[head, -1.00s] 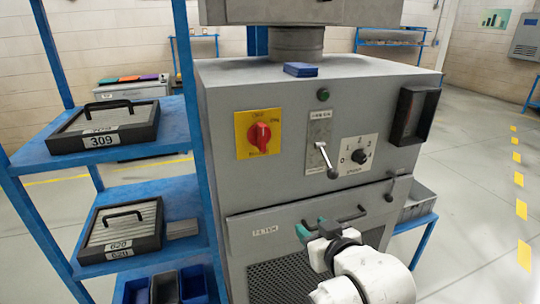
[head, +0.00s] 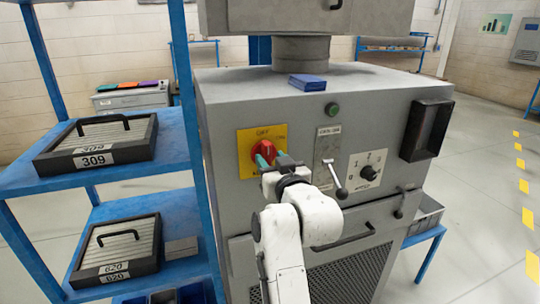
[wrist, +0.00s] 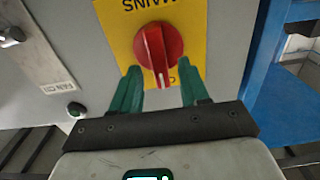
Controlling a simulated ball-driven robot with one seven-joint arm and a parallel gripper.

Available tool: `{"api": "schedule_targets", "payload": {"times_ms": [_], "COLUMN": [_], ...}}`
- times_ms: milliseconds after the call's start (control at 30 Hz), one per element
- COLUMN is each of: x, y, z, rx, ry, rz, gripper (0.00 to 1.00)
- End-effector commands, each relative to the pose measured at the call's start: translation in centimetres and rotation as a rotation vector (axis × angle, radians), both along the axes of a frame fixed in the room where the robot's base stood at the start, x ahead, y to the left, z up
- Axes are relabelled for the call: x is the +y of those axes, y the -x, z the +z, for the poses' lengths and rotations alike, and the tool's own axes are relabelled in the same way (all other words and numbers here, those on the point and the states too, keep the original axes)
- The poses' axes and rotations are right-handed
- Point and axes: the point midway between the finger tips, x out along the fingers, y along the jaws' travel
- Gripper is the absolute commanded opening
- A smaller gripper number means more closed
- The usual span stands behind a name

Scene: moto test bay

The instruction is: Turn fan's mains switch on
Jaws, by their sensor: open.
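The mains switch is a red rotary knob (head: 265,150) on a yellow plate (head: 245,138) at the left of the grey fan cabinet's front (head: 225,190). In the wrist view the knob (wrist: 158,46) shows a pale pointer line, and the plate (wrist: 115,25) reads MAINS upside down. My gripper (head: 270,158) is in front of the knob and hides its lower part in the head view. In the wrist view its green fingers (wrist: 160,82) are open and empty, one to each side of the knob's lower end. I cannot tell whether they touch it.
Right of the switch are a lever (head: 334,175), a selector dial (head: 368,173), a green button (head: 333,110) and a dark-framed box (head: 426,130). A blue block (head: 307,82) lies on top. A blue shelf (head: 110,165) with cased filters (head: 97,145) stands close at left.

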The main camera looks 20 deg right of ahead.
Motion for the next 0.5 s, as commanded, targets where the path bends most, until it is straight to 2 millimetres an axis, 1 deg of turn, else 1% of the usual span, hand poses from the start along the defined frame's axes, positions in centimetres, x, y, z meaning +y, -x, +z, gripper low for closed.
{"api": "schedule_targets", "payload": {"times_ms": [100,200,500], "x": [0.0,0.0,0.0], "y": [-1.0,-1.4,-1.5], "z": [0.1,0.0,-0.1], "rx": [0.000,0.001,0.001], "ry": [0.000,0.001,0.001], "rz": [0.000,-0.001,0.000], "gripper": [0.45,0.45,0.44]}}
